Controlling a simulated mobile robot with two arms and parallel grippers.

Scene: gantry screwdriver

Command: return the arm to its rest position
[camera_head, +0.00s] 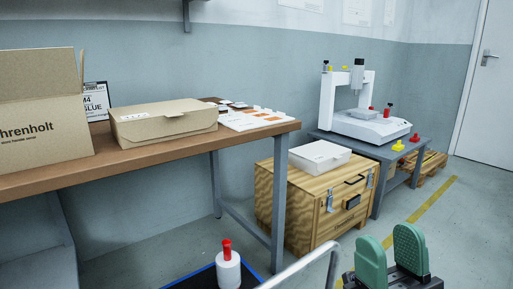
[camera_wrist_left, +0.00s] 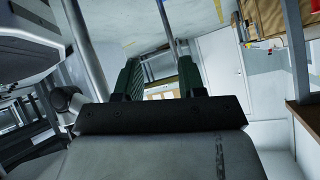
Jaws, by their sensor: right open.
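My right gripper (camera_head: 390,246) is at the bottom right of the head view. Its two green finger pads stand apart with nothing between them, over open floor. My left gripper (camera_wrist_left: 160,78) shows only in the left wrist view. Its green fingers are apart, and I see nothing held between them. The left arm is not visible in the head view. The gantry screwdriver machine (camera_head: 360,122) stands on a grey table at the back right, well apart from my right gripper.
A wooden workbench (camera_head: 150,152) with cardboard boxes is at left. A wooden chest (camera_head: 300,205) carries a white box (camera_head: 319,156). A white bottle with a red cap (camera_head: 228,271) stands on a dark blue-edged tray at bottom. A metal rail (camera_head: 305,263) crosses beside it. Floor at right is clear.

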